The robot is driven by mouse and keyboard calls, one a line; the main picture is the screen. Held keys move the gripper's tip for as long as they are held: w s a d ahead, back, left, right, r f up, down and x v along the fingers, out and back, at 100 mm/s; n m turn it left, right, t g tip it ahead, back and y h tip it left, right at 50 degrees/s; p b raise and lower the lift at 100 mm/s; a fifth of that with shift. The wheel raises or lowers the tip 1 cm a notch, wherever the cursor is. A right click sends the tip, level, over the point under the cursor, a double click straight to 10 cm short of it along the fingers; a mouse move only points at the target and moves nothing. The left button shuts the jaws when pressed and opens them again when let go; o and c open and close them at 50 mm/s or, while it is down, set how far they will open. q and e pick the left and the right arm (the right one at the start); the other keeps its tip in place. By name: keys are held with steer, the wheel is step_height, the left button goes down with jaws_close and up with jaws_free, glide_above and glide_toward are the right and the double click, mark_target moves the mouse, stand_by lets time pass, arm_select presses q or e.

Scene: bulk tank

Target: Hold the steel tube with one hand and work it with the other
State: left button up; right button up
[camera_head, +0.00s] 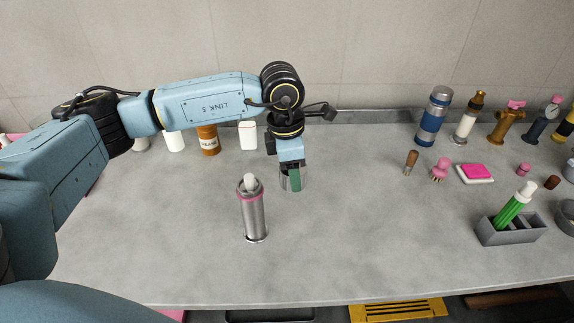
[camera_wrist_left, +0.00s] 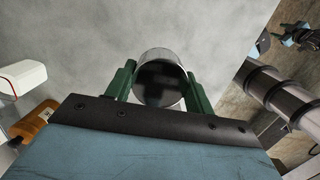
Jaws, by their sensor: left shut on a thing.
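A tall steel tube (camera_head: 253,215) with a pink ring and a pale rounded top stands upright on the grey counter, left of centre in the head view. My left gripper (camera_head: 291,178) points down just behind and to the right of it. Its green fingers are shut on a short steel cylinder (camera_wrist_left: 161,76), whose round, dark end shows between them in the left wrist view. The cylinder is at or close to the counter; I cannot tell if it touches. My right gripper is not in view.
White bottles (camera_head: 248,136) and an orange labelled jar (camera_head: 208,141) stand behind my left arm. A blue-banded flask (camera_head: 433,117) and dispensers stand at the back right. A grey holder (camera_head: 511,229) with a green tube (camera_head: 514,207) is at the right. The counter's middle front is clear.

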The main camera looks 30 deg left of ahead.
arm_select(q)
steer(key=m, duration=0.2)
steer(key=d+m, duration=0.1)
steer(key=m, duration=0.2)
steer(key=s+m, duration=0.1)
steer(key=m, duration=0.1)
steer(key=shift+d+r+m+g, duration=0.2)
steer(key=shift+r+m+g, duration=0.1)
steer(key=shift+r+g, duration=0.1)
steer(key=m, duration=0.4)
steer(key=shift+s+d+r+g, duration=0.1)
steer(key=shift+s+d+g, duration=0.2)
steer(key=m, duration=0.4)
steer(key=s+m, duration=0.1)
steer(key=m, duration=0.4)
steer(key=s+d+m+y, duration=0.1)
steer(key=m, duration=0.3)
steer(key=shift+s+r+g, duration=0.1)
steer(key=shift+r+g, duration=0.25)
steer(key=shift+g, duration=0.05)
